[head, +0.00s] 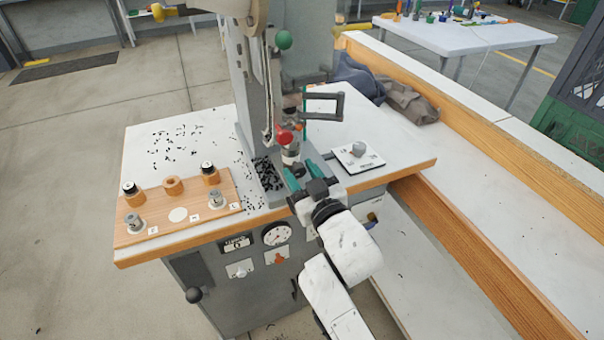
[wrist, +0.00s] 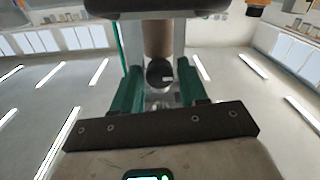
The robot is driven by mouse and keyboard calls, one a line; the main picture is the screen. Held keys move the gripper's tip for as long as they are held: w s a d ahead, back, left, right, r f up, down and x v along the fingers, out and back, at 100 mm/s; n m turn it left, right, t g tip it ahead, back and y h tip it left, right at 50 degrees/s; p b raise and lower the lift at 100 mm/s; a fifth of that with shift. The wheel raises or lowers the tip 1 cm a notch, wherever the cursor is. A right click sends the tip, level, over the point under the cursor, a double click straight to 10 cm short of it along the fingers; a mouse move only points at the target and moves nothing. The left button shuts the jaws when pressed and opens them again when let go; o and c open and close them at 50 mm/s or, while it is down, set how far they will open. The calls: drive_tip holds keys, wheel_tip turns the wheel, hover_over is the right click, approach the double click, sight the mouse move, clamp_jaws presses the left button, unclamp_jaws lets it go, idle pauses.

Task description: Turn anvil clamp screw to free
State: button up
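My gripper (head: 303,174) has green fingers and is at the front of the eyelet press (head: 262,115), low down by its anvil area. In the wrist view the two fingers (wrist: 160,92) stand apart, with a gap between them. A dark round knob or screw end (wrist: 159,73) shows between and beyond the fingertips, under a brown cylinder (wrist: 158,38). I cannot tell whether this is the anvil clamp screw, or whether a finger touches it. In the head view my gripper and wrist hide the clamp area. A red ball knob (head: 284,136) is just above the gripper.
A wooden rack (head: 190,222) with several dies stands at the left of the bench. Dark eyelets lie scattered on the bench (head: 205,150) and by the press. A white plate with a grey knob (head: 358,157) is at the right. A grey frame handle (head: 325,106) juts from the press.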

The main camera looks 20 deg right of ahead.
drive_tip(key=c, duration=0.7)
drive_tip(key=shift+c, duration=0.2)
